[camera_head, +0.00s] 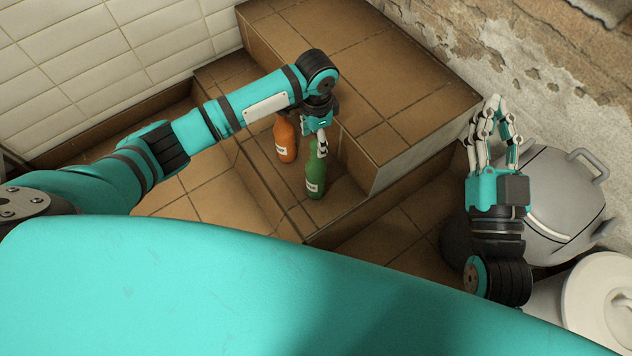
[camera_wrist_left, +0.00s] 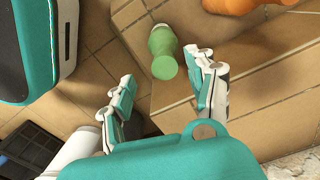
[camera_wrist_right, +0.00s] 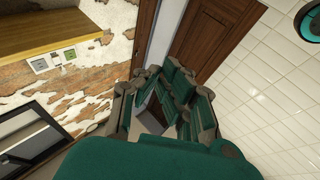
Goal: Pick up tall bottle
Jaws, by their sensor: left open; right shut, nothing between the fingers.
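A green bottle (camera_head: 316,178) with a white label stands on the lower tiled step. An orange bottle (camera_head: 286,142) with a label stands behind it to the left. I cannot tell which is taller. My left gripper (camera_head: 321,143) is open and empty at the green bottle's upper end. In the left wrist view the green bottle (camera_wrist_left: 164,46) lies just beyond the gap between the open fingers; contact is not clear. The orange bottle (camera_wrist_left: 235,5) is cut off at the top edge there. My right gripper (camera_head: 496,112) is shut and empty, raised at the right.
A higher tiled step (camera_head: 350,60) rises behind and right of the bottles. A grey lidded bin (camera_head: 560,190) and a white lidded container (camera_head: 600,300) stand at the right. White wall tiles (camera_head: 60,70) line the left. Open floor lies at the lower left.

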